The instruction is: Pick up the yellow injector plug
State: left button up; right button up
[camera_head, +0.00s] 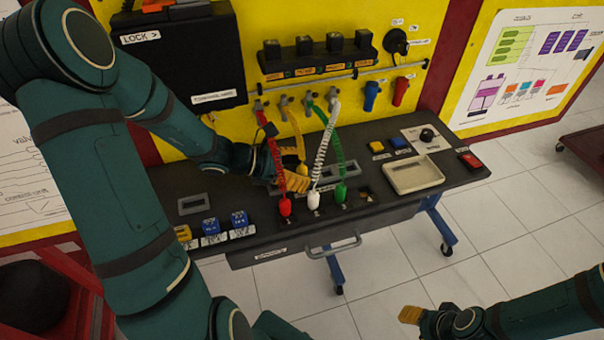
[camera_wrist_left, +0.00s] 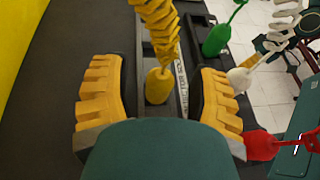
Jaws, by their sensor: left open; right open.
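In the left wrist view the yellow plug (camera_wrist_left: 158,86) is between the two yellow finger pads, apart from both. My left gripper (camera_head: 290,181) is open around it, just above the bench; the red and white cords partly cover it in the head view. It also shows in the left wrist view (camera_wrist_left: 160,90). My right gripper (camera_head: 410,314) is open, low at the bottom right, away from the bench.
The dark bench (camera_head: 460,178) holds a beige tray (camera_head: 414,189) at right and blue blocks (camera_head: 239,219) at left. Open tiled floor lies in front.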

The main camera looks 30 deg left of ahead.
pick_arm(q)
jog(key=shift+o, duration=0.2)
grip_shut()
